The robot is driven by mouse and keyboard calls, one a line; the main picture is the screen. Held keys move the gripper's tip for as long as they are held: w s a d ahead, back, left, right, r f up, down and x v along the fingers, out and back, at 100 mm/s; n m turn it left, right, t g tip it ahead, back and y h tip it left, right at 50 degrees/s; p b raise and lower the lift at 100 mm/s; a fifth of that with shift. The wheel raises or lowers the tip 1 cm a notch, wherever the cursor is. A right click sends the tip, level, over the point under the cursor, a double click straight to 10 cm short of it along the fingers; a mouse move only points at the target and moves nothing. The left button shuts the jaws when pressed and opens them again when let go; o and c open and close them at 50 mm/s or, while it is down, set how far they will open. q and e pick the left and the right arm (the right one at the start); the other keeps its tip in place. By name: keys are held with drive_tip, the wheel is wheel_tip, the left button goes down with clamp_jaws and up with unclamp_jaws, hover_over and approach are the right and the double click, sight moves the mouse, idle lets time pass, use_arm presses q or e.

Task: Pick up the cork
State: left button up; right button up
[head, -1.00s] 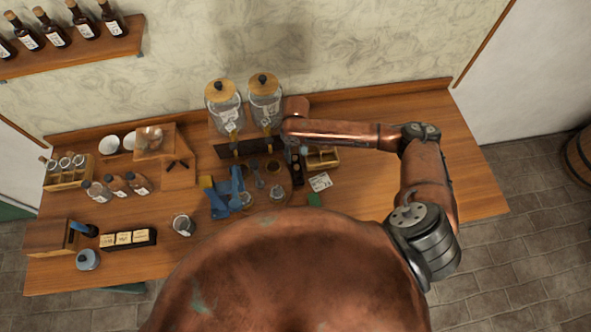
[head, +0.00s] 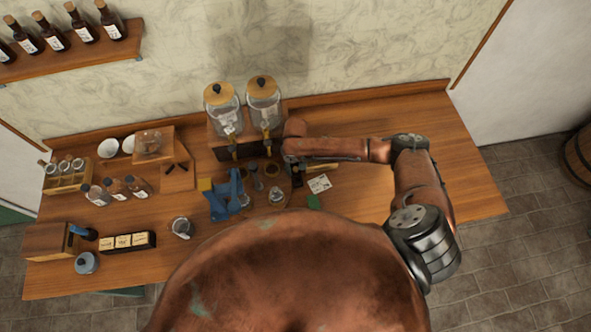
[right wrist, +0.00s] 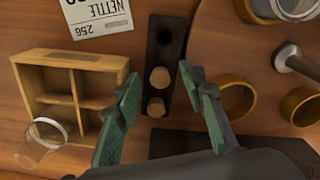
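Two light tan corks, one (right wrist: 159,77) and another (right wrist: 156,107), sit in a narrow dark holder (right wrist: 165,38) in the right wrist view; the holder's far hole is empty. My right gripper (right wrist: 158,75) is open, its green fingers on either side of the holder with the corks between them in the picture. I see no contact with a cork. In the head view my right forearm hides most of this gripper and the corks; part of the dark holder (head: 297,180) shows below it. My left gripper is not in view.
A wooden compartment box (right wrist: 62,58) and a clear glass (right wrist: 42,142) lie left of the fingers. Brass-coloured rings (right wrist: 233,98) stand close on the right. A nettle label (right wrist: 97,14) lies beyond. Two glass jars (head: 264,103) stand behind. The table's right side (head: 455,170) is clear.

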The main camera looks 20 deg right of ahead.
drive_tip(key=shift+c, duration=0.4)
drive_tip(key=c, duration=0.7)
drive_tip(key=shift+r, duration=0.2)
